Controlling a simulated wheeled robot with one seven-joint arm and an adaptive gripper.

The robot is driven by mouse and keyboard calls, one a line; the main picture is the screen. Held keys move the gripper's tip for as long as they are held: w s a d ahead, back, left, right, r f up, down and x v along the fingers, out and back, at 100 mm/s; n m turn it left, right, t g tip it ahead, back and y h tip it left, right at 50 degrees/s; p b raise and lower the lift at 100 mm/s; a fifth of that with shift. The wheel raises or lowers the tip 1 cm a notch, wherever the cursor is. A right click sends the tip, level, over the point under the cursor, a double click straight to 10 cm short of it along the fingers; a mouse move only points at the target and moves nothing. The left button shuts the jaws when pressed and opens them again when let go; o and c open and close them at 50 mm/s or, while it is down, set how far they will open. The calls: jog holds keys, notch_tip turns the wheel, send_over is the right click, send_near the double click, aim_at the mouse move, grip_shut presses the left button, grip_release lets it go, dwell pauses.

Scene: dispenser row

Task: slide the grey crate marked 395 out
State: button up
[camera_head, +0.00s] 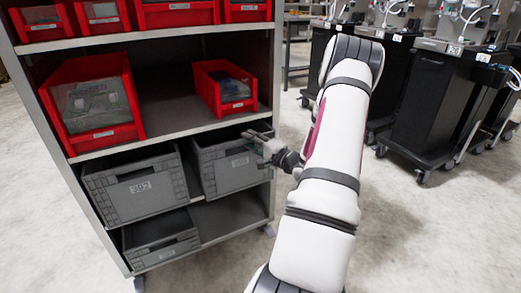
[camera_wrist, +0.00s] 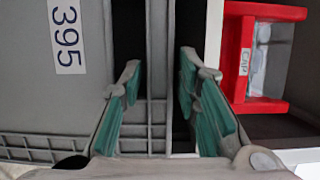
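The grey crate marked 395 (camera_head: 228,172) stands on the shelf below the red bins, at the right side of the rack. Its label is hard to read in the head view but clear in the wrist view, where the crate front (camera_wrist: 55,105) fills the left. My gripper (camera_head: 252,140) is at the crate's upper front edge. In the wrist view my gripper (camera_wrist: 160,95) is open, with its green-padded fingers either side of the crate's grey top rim (camera_wrist: 158,60). One finger is over the dark slot below the rim, the other over the gap above. I cannot tell whether they touch.
Grey crate 382 (camera_head: 137,188) stands to the left, and another grey crate (camera_head: 160,244) is below. Red bins (camera_head: 225,87) sit on the shelf above; one shows close in the wrist view (camera_wrist: 240,60). Black carts (camera_head: 432,100) stand at right. Floor before the rack is clear.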

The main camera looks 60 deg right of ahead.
jog(key=shift+x, duration=0.9)
grip_shut()
jog(key=shift+s, duration=0.15)
